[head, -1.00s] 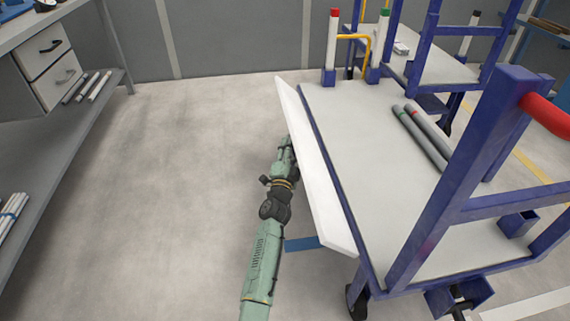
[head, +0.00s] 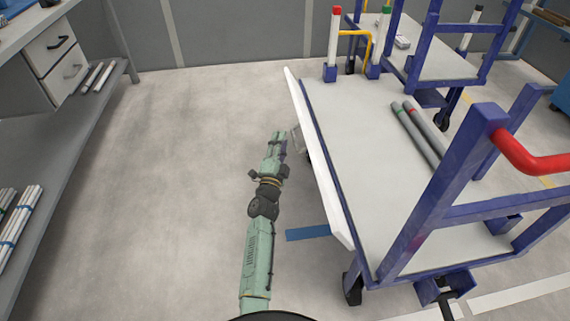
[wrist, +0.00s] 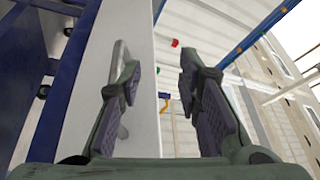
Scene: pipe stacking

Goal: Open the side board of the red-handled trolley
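The trolley with the red handle (head: 532,155) stands at right in the head view. Its white side board (head: 324,180) runs along the deck's left edge and shows as a narrow, slanted strip. My gripper (head: 288,138) is low beside the board's outer side, left of it. In the wrist view the white board (wrist: 143,130) shows behind the left finger, with a grey handle-like part (wrist: 120,75) close to that finger. My fingers (wrist: 160,95) are apart, with nothing seen gripped between them. Whether the left finger touches the handle-like part is unclear.
Two grey pipes (head: 415,135) lie on the deck (head: 360,160). A second blue-framed trolley (head: 425,68) stands behind. A workbench with a lower shelf (head: 75,140) holding pipes is at left. The floor (head: 170,180) between is clear.

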